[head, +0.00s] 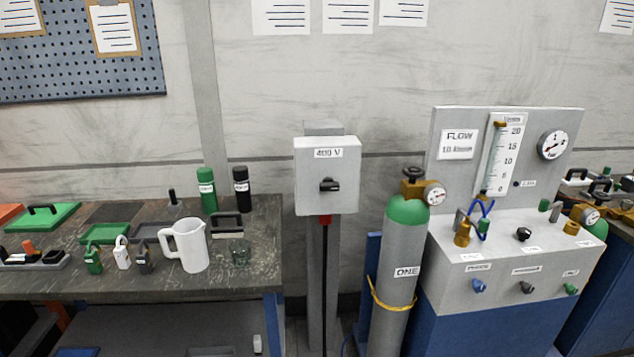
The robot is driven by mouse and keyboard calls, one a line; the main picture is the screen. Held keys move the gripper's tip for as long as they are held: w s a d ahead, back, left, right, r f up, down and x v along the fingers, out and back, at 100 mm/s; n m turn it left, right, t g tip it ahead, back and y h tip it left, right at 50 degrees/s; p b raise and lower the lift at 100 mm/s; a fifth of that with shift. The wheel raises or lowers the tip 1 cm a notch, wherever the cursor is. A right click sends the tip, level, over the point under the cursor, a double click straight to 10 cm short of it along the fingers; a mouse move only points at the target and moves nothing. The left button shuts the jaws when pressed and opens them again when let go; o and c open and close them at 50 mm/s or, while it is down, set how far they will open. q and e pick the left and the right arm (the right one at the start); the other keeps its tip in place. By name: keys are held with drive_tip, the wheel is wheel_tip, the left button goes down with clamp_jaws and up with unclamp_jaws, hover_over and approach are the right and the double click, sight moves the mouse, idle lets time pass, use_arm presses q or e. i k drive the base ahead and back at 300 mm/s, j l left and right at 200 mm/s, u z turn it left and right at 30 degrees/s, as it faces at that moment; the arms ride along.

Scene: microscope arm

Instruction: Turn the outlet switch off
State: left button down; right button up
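A light grey box (314,195) labelled "400 V" is mounted on a grey post in the middle of the head view. A black switch handle (330,185) sits on its front face and appears to lie roughly horizontal. A red plug or connector (325,220) is at the underside of the box, with a black cable (324,280) hanging straight down from it. No on or off marking is readable at this size. Neither of my grippers shows in the view, and nothing touches the switch.
A green-topped grey cylinder (398,265) stands right of the post, near the box. Further right is a flow panel (560,115) above a console with knobs (455,275). A workbench (215,285) at left holds a white jug (190,247), padlocks and bottles.

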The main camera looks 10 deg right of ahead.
sight(328, 184)
drive_tip(key=i+j, duration=0.2)
drive_tip(key=j, duration=0.15)
drive_tip(key=i+j+z, duration=0.1)
drive_tip(key=i+j, duration=0.3)
drive_tip(key=j, duration=0.25)
drive_tip(key=z, duration=0.05)
